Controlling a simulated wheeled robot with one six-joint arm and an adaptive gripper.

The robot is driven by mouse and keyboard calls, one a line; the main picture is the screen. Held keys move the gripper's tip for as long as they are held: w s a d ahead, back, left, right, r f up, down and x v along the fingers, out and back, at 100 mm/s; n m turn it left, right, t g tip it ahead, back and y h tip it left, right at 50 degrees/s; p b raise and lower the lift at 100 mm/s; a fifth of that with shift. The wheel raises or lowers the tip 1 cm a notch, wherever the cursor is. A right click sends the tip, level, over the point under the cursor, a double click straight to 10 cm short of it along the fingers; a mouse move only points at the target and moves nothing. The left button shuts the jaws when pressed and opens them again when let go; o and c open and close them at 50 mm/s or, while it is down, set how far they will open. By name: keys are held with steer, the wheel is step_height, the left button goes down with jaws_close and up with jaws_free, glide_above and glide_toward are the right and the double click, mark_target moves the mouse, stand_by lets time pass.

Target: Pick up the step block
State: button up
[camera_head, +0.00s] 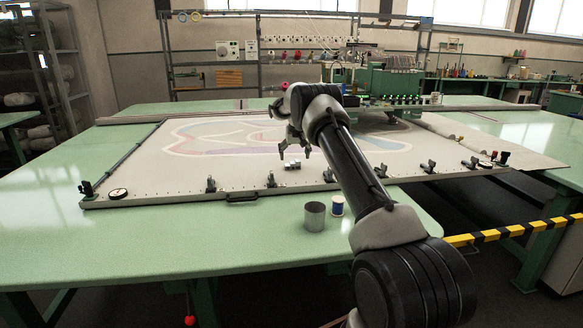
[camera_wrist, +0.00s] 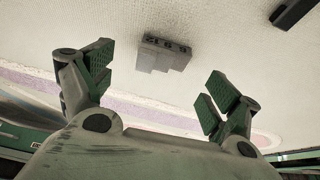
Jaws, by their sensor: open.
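The step block (camera_head: 292,164) is a small grey stepped piece lying on the pale cloth of the frame, near its front edge. In the wrist view the step block (camera_wrist: 165,54) shows dark numbers on one face and sits just beyond the gap between the fingers. My gripper (camera_head: 294,153) is open and empty, pointing down close above the block. In the wrist view my gripper (camera_wrist: 158,80) has its green ribbed pads apart, one on each side of the block's line, not touching it.
Several dark clamps (camera_head: 271,181) line the frame's front rail. A dark bar-shaped thing (camera_wrist: 293,12) lies near the block in the wrist view. A metal cup (camera_head: 314,216) and a blue spool (camera_head: 337,206) stand on the green table (camera_head: 200,245). The tufting machine (camera_head: 385,85) stands behind.

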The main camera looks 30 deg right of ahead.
mark_target(292, 162)
steer(key=x, duration=0.5)
steer(key=shift+w+a, duration=0.2)
steer(key=shift+w, duration=0.05)
steer(key=c, duration=1.3)
